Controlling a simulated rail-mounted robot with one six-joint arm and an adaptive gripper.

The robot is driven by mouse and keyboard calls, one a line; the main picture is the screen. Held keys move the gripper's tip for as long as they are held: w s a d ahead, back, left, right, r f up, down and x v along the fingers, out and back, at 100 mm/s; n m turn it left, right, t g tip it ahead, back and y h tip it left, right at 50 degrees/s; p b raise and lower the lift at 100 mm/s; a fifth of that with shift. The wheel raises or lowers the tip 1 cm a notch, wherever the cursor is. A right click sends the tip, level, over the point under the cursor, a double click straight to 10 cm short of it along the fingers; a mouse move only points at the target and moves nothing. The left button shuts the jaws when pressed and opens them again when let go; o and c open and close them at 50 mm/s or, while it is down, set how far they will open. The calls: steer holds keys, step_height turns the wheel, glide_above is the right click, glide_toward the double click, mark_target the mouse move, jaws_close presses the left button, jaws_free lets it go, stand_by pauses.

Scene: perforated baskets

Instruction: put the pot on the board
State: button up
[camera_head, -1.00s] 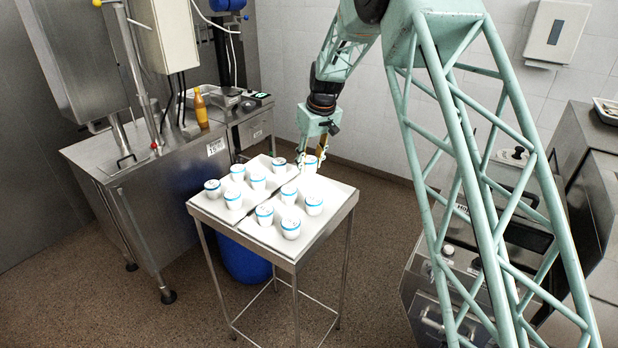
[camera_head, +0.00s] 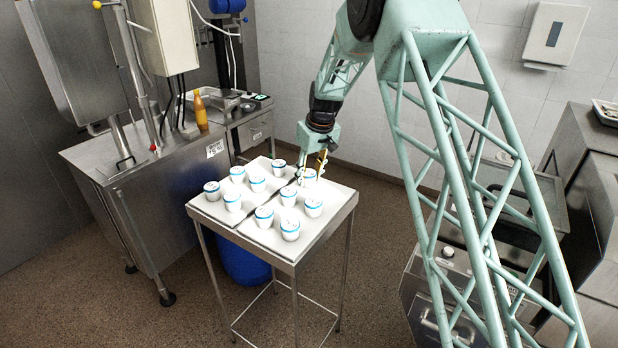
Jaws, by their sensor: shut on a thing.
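My gripper (camera_head: 313,167) is at the far right part of the table, pointing down, with its fingers shut on a white pot (camera_head: 309,175) with a blue band. The fingers partly hide this pot, and I cannot tell whether its base touches the surface below. Two white boards lie side by side on the metal table, a left one (camera_head: 213,207) and a right one (camera_head: 267,241), with a dark narrow gap between them. Several similar pots stand upright on both boards, such as a left one (camera_head: 212,191) and a front one (camera_head: 290,230).
Other pots stand close by, one at the back (camera_head: 279,168) and one in front (camera_head: 313,207). The right board's right corner (camera_head: 338,196) is bare. A steel counter (camera_head: 140,165) with an orange bottle (camera_head: 201,112) stands left. A blue drum (camera_head: 243,264) sits under the table.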

mark_target(313, 176)
steer(key=shift+f, duration=0.25)
steer(key=o, duration=0.8)
steer(key=shift+o, duration=0.2)
steer(key=shift+r, duration=0.15)
steer(key=v, duration=1)
steer(key=shift+r, duration=0.2)
steer(key=shift+v, duration=0.8)
